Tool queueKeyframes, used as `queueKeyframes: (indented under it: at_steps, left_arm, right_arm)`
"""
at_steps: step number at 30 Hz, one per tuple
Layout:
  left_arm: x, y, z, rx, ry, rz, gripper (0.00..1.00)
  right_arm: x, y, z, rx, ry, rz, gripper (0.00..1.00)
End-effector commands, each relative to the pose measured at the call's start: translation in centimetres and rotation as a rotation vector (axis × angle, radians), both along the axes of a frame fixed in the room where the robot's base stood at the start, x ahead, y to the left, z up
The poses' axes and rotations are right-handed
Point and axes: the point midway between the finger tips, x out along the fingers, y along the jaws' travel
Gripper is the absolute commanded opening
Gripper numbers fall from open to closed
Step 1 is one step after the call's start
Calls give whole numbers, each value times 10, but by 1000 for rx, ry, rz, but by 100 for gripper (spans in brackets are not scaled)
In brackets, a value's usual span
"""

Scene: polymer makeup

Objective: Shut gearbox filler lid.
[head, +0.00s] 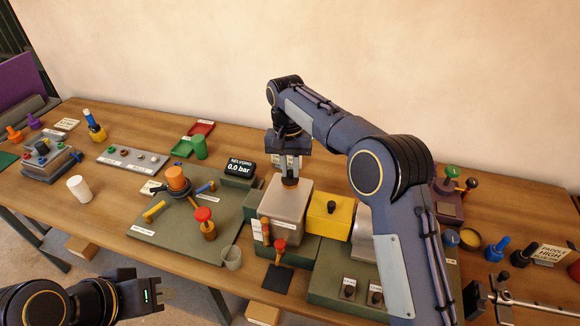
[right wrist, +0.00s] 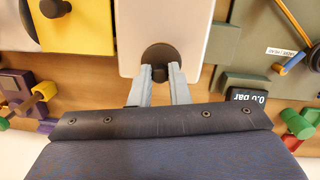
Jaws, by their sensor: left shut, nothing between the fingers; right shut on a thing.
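A beige box (head: 285,212) with a pale top stands on a green base at the middle of the bench. It looks like the gearbox, though I cannot read its label. My right gripper (head: 290,172) points down over the back of its top, shut on a dark round knob (right wrist: 158,56). In the right wrist view, the fingers of my right gripper (right wrist: 160,84) close on the knob's near side. I cannot tell whether the lid lies flush. My left gripper (head: 168,294) is shut and empty at the lower left, in front of the bench, apart from everything.
A yellow block (head: 328,216) with a black knob stands close to the right of the box. A pressure display (head: 240,167) reads 0.0 bar. My right arm hides part of the bench's right side.

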Motion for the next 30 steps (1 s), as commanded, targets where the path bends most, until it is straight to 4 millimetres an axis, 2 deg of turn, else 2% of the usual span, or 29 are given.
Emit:
queueKeyframes:
  at_steps: [2,3,7,17,20,27,30]
  left_arm:
    - [0,0,0,0,0,0,0]
    - [0,0,0,0,0,0,0]
    - [0,0,0,0,0,0,0]
    - [0,0,-1,0,0,0,0]
    - [0,0,-3,0,0,0,0]
    - [0,0,-1,0,0,0,0]
    - [0,0,-1,0,0,0,0]
  right_arm:
    - [0,0,0,-1,1,-1,0]
    - [0,0,0,-1,1,-1,21]
    - [0,0,0,-2,1,-1,38]
    - [1,0,3,0,-1,-1,38]
    - [2,1,14,0,-3,-1,38]
    - [6,3,56,0,-2,-1,38]
    - [7,3,67,0,-2,-1,38]
